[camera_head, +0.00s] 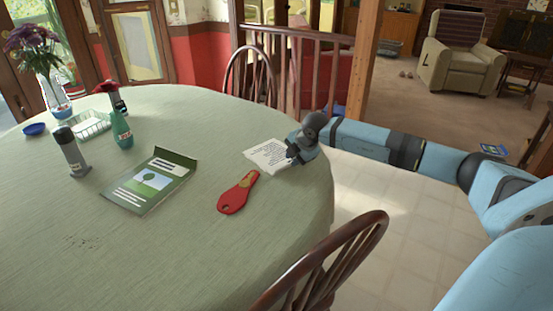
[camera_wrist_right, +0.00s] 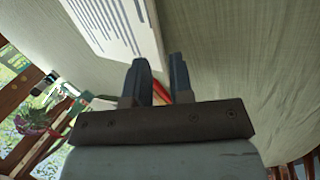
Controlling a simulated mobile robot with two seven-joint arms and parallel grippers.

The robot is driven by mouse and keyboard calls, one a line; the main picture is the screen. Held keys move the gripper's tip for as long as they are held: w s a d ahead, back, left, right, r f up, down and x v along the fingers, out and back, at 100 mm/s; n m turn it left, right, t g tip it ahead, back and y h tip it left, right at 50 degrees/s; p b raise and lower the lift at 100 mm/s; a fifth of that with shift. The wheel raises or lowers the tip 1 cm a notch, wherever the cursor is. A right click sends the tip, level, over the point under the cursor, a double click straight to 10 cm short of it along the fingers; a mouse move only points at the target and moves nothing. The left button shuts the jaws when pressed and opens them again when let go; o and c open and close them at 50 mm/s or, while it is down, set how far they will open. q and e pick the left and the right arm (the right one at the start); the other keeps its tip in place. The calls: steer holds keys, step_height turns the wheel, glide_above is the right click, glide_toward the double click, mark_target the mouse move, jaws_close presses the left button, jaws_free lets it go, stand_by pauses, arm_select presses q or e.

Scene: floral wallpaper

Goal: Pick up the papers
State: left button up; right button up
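A white sheet of paper with dark printed lines (camera_head: 266,156) lies near the right edge of the table. It also shows at the top of the right wrist view (camera_wrist_right: 118,28). My right gripper (camera_head: 292,151) is at the paper's right edge. In the right wrist view its two fingers (camera_wrist_right: 160,75) stand apart with a narrow gap, close to the paper's edge. I cannot tell whether that edge lies between them. A green leaflet with a picture and white text (camera_head: 150,184) lies left of the sheet, its far edge raised. My left gripper is not in view.
A red flat-handled object (camera_head: 238,193) lies near the paper on the round table (camera_head: 180,255). Bottles (camera_head: 122,128), a grey shaker (camera_head: 71,152), a basket (camera_head: 91,126) and a flower vase (camera_head: 55,98) stand at the left. Chairs (camera_head: 325,265) stand close around the table.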

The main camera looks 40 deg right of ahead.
steer(key=x, duration=0.3)
steer(key=shift+w+f, duration=0.2)
steer(key=shift+f, duration=0.1)
jaws_close()
steer(key=shift+r, duration=0.1)
